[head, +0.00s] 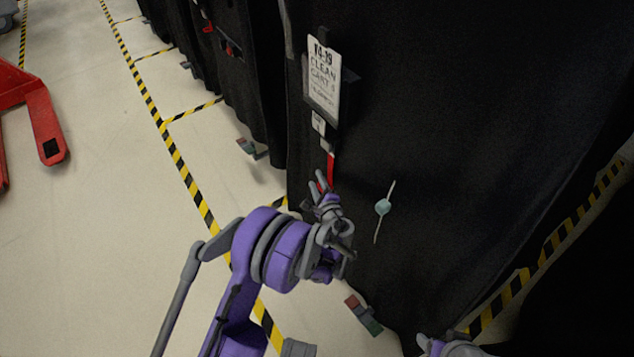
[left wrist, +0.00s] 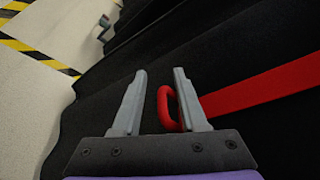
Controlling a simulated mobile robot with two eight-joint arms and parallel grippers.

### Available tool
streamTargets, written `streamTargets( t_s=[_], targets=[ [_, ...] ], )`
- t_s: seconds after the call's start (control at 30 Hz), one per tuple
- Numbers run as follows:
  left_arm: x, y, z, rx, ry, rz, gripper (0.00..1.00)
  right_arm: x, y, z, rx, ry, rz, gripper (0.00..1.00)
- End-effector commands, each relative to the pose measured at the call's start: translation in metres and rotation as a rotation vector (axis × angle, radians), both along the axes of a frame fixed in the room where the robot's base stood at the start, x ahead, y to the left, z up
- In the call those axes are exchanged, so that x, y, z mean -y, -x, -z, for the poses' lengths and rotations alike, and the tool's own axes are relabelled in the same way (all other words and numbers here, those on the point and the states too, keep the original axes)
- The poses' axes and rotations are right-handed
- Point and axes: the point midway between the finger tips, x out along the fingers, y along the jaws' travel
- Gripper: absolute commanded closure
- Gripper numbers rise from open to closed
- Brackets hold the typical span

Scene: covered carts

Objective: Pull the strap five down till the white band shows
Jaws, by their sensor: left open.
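The red strap (head: 331,168) hangs on the black cover (head: 430,120) of the near cart, below a white tag. In the left wrist view the strap (left wrist: 265,87) is plain red where it shows and ends in a red loop handle (left wrist: 166,108). My left gripper (head: 322,184) is at the strap's lower end. Its jaws are open in the left wrist view (left wrist: 160,72). The loop lies between the fingers, close to the right one; I cannot tell whether they touch. My right gripper is not clearly seen.
A white sign (head: 323,75) hangs above the strap. A pale round piece with a thin rod (head: 383,207) is on the cover to the right. A small red and green piece (head: 363,315) shows below. A red pallet jack (head: 40,115) stands left on open floor.

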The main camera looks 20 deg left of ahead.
Motion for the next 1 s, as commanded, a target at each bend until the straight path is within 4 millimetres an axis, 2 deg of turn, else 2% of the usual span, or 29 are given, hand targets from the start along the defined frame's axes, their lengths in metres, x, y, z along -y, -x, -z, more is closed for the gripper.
streamTargets(
  t_s=[0.23,0.6,0.7,1.0],
  targets=[
    [0.007,0.010,-0.003,0.000,0.000,0.001,0.58,0.000,0.000,-0.003,0.001,0.000,0.000,0.35],
    [0.045,0.069,-0.019,0.000,0.001,0.002,0.58,0.000,0.002,-0.014,0.003,0.000,0.000,0.35],
    [0.052,0.079,-0.022,0.000,0.001,0.002,0.58,0.000,0.002,-0.016,0.004,0.000,0.000,0.35],
    [0.058,0.089,-0.023,0.000,0.000,0.000,0.58,0.000,0.003,-0.017,0.004,0.000,0.000,0.35]
  ],
)
